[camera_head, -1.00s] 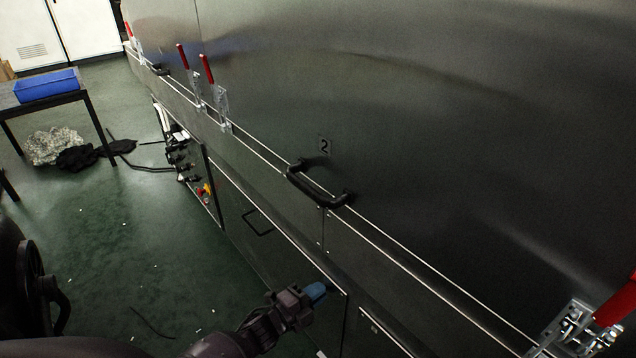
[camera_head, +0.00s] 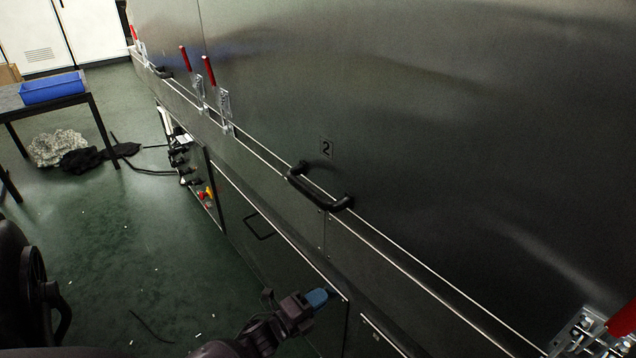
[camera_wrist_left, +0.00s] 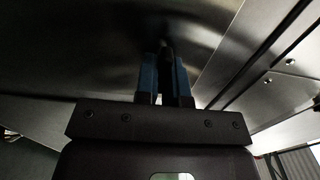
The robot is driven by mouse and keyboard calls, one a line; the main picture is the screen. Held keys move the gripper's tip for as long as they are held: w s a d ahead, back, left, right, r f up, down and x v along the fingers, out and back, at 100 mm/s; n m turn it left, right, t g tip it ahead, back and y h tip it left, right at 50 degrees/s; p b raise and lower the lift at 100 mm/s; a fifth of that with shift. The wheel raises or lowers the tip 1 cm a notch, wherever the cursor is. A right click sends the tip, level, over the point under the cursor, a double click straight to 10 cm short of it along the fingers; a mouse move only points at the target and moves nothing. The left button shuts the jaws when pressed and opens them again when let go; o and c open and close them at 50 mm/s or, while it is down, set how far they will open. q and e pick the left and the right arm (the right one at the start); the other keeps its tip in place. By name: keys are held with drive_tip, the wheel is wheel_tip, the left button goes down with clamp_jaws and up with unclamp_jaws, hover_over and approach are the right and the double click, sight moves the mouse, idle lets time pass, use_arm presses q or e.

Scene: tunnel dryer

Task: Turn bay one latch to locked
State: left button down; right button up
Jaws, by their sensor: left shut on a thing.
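My left gripper (camera_head: 318,298) is at the lower front of the steel dryer, by the edge of a lower panel (camera_head: 277,255). In the left wrist view its blue fingers (camera_wrist_left: 165,80) are close together on a small dark part (camera_wrist_left: 167,47) against the metal. I cannot tell whether this is the bay one latch. Clamp latches with raised red handles (camera_head: 209,71) (camera_head: 184,57) stand along the hood's lower edge. Another red-handled latch (camera_head: 588,333) is cut off at the lower right. I see no bay one label. My right gripper is not in view.
A table at the left bears a blue bin (camera_head: 52,88). Crumpled cloths (camera_head: 58,148) and a dark cable lie on the green floor, which is otherwise mostly open.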

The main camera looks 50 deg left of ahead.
use_arm(q)
drive_tip(key=c, duration=1.2)
unclamp_jaws()
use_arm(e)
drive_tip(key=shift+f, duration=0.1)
use_arm(q)
drive_tip(key=s, duration=0.3)
drive_tip(key=s+p, duration=0.1)
drive_tip(key=s, duration=0.3)
drive_tip(key=s+a, duration=0.1)
drive_tip(key=s, duration=0.2)
drive_tip(key=shift+s+p, duration=0.35)
drive_tip(key=shift+s, duration=0.05)
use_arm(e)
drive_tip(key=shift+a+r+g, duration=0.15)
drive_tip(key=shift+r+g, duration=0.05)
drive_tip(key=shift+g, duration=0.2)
